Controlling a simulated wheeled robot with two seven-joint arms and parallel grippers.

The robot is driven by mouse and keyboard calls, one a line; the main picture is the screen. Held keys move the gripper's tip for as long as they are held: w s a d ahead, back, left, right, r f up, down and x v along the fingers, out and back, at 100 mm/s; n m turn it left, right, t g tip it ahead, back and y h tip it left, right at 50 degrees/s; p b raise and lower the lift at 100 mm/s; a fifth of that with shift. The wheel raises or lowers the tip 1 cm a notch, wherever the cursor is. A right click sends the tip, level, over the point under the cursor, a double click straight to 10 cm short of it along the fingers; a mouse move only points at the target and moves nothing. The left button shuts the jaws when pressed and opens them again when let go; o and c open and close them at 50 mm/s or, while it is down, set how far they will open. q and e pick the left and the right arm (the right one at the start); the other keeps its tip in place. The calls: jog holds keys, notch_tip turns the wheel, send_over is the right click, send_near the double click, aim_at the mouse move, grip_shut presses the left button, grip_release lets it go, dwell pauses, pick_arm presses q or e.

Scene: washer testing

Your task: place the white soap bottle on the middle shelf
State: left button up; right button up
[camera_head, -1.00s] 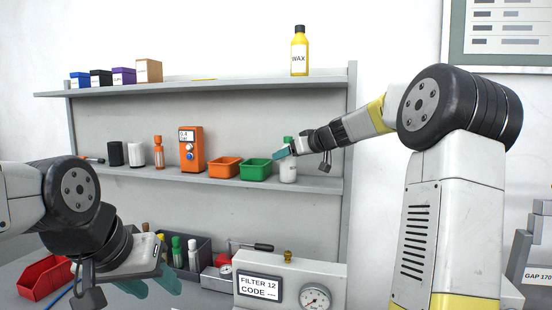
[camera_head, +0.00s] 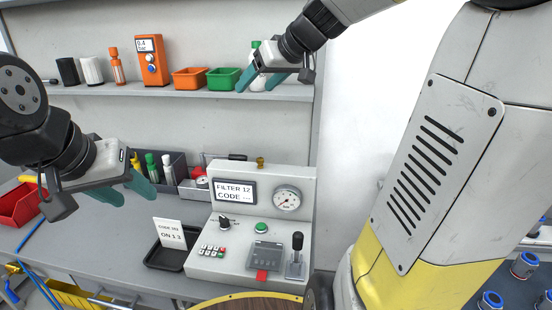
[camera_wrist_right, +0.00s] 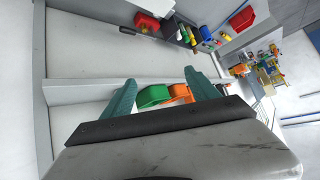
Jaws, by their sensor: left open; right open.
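A white bottle with a green cap (camera_head: 257,83), which looks like the soap bottle, stands upright at the right end of the middle shelf (camera_head: 190,93), beside the green bin. My right gripper (camera_head: 260,80) is open in front of it and hides part of it. Its fingers appear either side of the bottle in the head view, but contact cannot be told. In the right wrist view, the open fingers (camera_wrist_right: 160,88) frame the bins and the bottle cannot be made out. My left gripper (camera_head: 125,192) is open and empty above the workbench at left.
The middle shelf also holds a green bin (camera_head: 222,78), an orange bin (camera_head: 189,79), an orange device (camera_head: 152,60), an orange bottle (camera_head: 116,68) and two cylinders. Below stand a dark crate (camera_head: 178,158) of bottles, a filter test panel (camera_head: 300,174) and a red bin (camera_head: 17,205).

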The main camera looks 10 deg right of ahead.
jog(key=s+d+f+m+g+h, duration=0.1)
jog(key=s+f+m, duration=0.1)
jog(key=s+f, duration=0.4)
jog(key=s+f+m+g+h, duration=0.1)
jog(key=s+f, duration=0.5)
jog(key=s, duration=0.9)
jog(key=shift+s+d+m+h, duration=0.3)
jog(key=shift+d+m+h, duration=0.05)
jog(key=shift+m+h, duration=0.15)
jog(key=shift+r, duration=0.1)
